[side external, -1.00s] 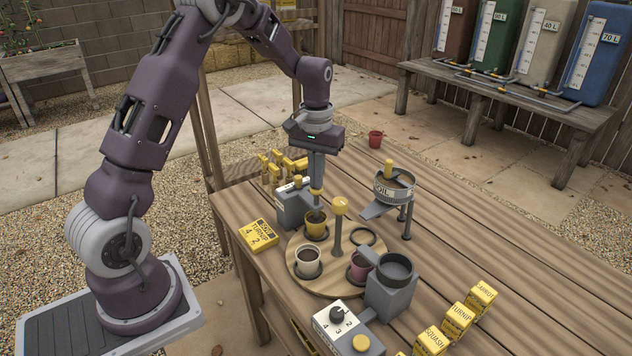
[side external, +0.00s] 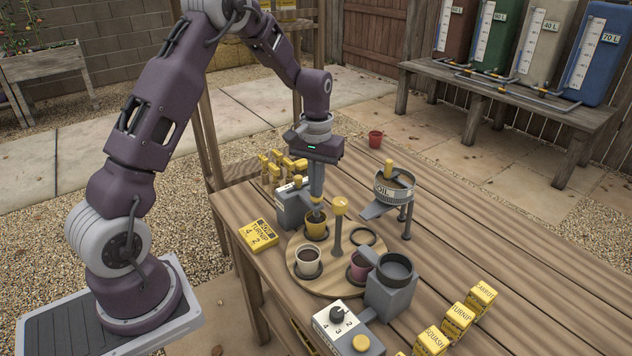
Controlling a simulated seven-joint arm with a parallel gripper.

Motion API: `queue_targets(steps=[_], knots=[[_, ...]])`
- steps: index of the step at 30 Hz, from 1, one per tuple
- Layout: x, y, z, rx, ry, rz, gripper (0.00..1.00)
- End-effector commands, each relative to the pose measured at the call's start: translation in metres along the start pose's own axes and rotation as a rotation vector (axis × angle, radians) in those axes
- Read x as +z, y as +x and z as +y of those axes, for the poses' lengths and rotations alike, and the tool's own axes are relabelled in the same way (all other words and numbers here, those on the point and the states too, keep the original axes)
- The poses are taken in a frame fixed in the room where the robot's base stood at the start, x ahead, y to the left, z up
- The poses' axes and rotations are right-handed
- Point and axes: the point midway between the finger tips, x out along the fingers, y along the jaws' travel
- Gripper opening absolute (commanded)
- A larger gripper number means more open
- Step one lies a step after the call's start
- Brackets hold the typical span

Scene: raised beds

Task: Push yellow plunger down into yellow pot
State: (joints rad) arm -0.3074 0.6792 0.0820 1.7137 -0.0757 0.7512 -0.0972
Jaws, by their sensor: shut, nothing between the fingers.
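The yellow pot (side external: 316,228) stands upright on the round wooden board, with dark soil showing in its mouth. A small yellow plunger top (side external: 317,205) shows just above the pot, directly under my gripper (side external: 316,196). My gripper points straight down with its fingers shut and empty, and its tips appear to touch the plunger top. The plunger's lower part is hard to make out against the pot. A grey block-shaped device (side external: 291,208) stands just left and behind the pot.
A yellow-topped grey post (side external: 339,222) rises close on the right of the pot. A white pot (side external: 308,261) and a pink pot (side external: 358,266) share the round board (side external: 322,285). A grey soil hopper (side external: 393,186) stands to the right.

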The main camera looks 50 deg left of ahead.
Motion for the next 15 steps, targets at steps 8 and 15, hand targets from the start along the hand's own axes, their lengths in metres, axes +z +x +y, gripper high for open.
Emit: queue_targets(steps=[8,15], knots=[[0.000,-0.008,0.000,0.000,0.000,0.000,0.00],[0.000,-0.027,0.000,0.000,0.000,0.000,0.00]])
